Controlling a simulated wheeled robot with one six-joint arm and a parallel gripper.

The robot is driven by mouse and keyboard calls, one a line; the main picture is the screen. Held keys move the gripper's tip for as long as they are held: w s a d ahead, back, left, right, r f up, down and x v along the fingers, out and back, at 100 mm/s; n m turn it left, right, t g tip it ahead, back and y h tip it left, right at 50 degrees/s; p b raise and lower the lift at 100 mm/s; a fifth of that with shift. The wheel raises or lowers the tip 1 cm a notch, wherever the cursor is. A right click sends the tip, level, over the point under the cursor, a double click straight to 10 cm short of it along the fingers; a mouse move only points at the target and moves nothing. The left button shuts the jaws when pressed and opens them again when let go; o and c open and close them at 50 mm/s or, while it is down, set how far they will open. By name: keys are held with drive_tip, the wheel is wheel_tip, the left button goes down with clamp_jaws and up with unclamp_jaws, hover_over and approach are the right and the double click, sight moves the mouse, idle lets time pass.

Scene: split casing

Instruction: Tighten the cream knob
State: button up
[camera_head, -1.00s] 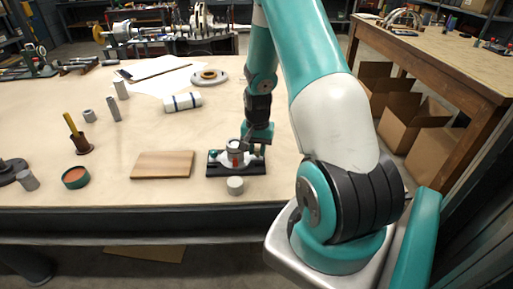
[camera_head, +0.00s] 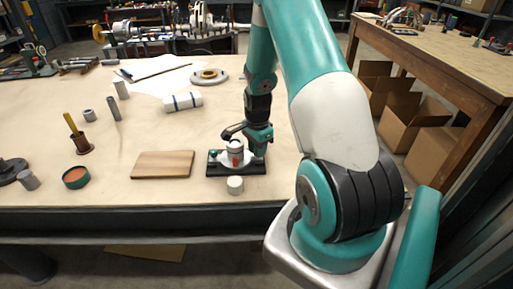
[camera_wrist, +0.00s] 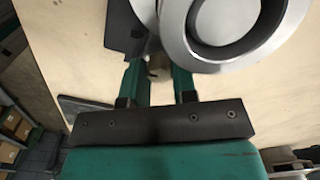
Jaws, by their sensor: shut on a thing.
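The split casing is a grey round body (camera_head: 236,148) with a red mark, standing on a black base (camera_head: 225,171) near the table's front edge. In the wrist view its round metal body (camera_wrist: 222,25) fills the top. My gripper (camera_head: 257,151) is at the casing's right side, and its jaws hide that part in the head view. In the wrist view, my gripper (camera_wrist: 160,80) has its two teal fingers on either side of a small cream knob (camera_wrist: 158,66), shut on it beside the casing. The knob's thread and seating are hidden.
A pale cylinder (camera_head: 235,185) stands just in front of the base. A wooden board (camera_head: 163,164) lies to the left. The table right of the casing is clear.

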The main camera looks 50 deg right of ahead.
drive_tip(key=shift+w+r, duration=0.1)
drive_tip(key=shift+w, duration=0.2)
drive_tip(key=o, duration=0.8)
drive_tip(key=shift+o, duration=0.7)
drive_tip(key=shift+s, duration=0.15)
wheel_tip(320, 180, up, 17)
drive_tip(key=shift+r+b, duration=0.2)
drive_tip(key=shift+b, duration=0.2)
